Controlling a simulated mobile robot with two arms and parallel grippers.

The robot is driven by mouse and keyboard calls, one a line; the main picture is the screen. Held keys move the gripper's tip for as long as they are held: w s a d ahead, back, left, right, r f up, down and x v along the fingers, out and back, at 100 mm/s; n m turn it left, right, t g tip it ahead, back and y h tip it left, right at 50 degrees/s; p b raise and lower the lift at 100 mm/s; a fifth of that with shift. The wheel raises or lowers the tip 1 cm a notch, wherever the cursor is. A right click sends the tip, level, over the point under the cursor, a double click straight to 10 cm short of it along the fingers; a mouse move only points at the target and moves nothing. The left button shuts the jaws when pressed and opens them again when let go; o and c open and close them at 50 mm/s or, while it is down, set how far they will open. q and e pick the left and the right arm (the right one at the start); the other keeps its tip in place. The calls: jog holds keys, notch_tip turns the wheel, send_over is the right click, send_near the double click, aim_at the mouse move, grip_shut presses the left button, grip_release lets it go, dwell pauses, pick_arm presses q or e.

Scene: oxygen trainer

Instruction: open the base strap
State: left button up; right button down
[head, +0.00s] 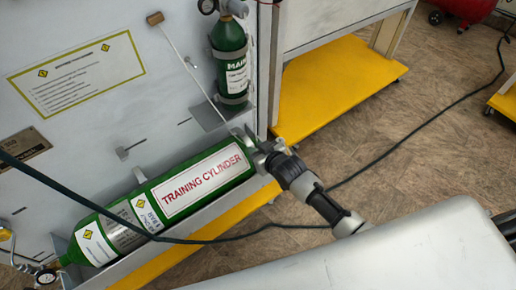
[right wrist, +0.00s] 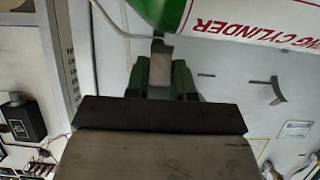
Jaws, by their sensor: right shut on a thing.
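The green training cylinder (head: 190,190) lies in a metal cradle along the white panel, with its valve end at lower left and its base end at right. My right gripper (head: 260,150) is at the base end. It is shut on a small pale grey tab (right wrist: 160,63), which appears to be part of the base strap, just beside the cylinder's edge (right wrist: 165,12) in the right wrist view. The rest of the strap is hidden by the gripper, so I cannot tell how it sits around the cylinder. My left gripper is not in view.
A smaller green MAIN cylinder (head: 231,62) stands upright on the panel above. A dark hose (head: 180,239) crosses in front of the training cylinder. A grey bracket (head: 130,150) sticks out of the panel.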

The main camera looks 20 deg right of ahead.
jog(key=shift+w+r+g+p, duration=0.2)
jog(key=shift+r+g+p, duration=0.1)
jog(key=shift+r+p, duration=0.4)
jog(key=w+r+g+p, duration=0.1)
jog(key=r+p, duration=0.1)
jog(key=p, duration=0.1)
jog(key=w+a+r+g+h+p, duration=0.1)
jog(key=w+r+g+p, duration=0.1)
jog(key=p, duration=0.2)
jog(key=shift+w+a+r, duration=0.15)
jog(key=shift+w+a+r+p, duration=0.35)
jog(key=shift+w+r+p, duration=0.25)
jog(key=shift+w, duration=0.25)
jog(key=shift+r, duration=0.1)
jog(key=c, duration=1)
grip_release()
jog(key=shift+o, duration=0.2)
jog(key=shift+f, duration=0.2)
jog(key=shift+s+r, duration=0.1)
jog(key=p+v, duration=0.1)
jog(key=v, duration=0.9)
jog(key=shift+s+r, duration=0.15)
jog(key=shift+r, duration=0.15)
